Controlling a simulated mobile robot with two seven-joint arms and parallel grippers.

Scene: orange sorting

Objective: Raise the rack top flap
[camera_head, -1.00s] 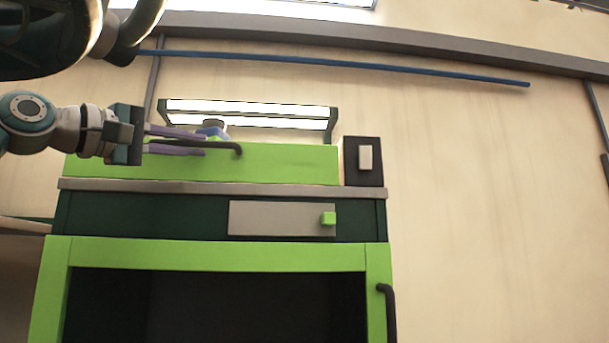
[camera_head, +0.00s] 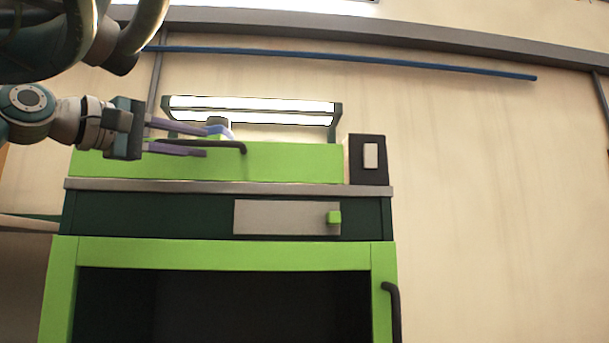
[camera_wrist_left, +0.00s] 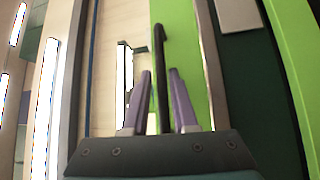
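The rack top flap (camera_head: 290,165) is a wide bright green panel along the top of the rack, above a grey ledge. It looks down, in line with the rack front. Its black bar handle (camera_head: 242,147) bends at the right end. My left gripper (camera_head: 207,142) comes in from the left with purple fingers parted at the handle. In the left wrist view, the black handle (camera_wrist_left: 159,50) runs between the two fingertips (camera_wrist_left: 160,72), with gaps visible on both sides, and the flap (camera_wrist_left: 181,45) lies to the right. My right gripper is not in view.
Below the flap are a dark band with a grey plate (camera_head: 280,217) and green knob, then a green-framed door (camera_head: 225,254) with a black handle. A black switch box (camera_head: 368,160) stands right of the flap. A lit lamp bar (camera_head: 250,108) is behind. The right wall is clear.

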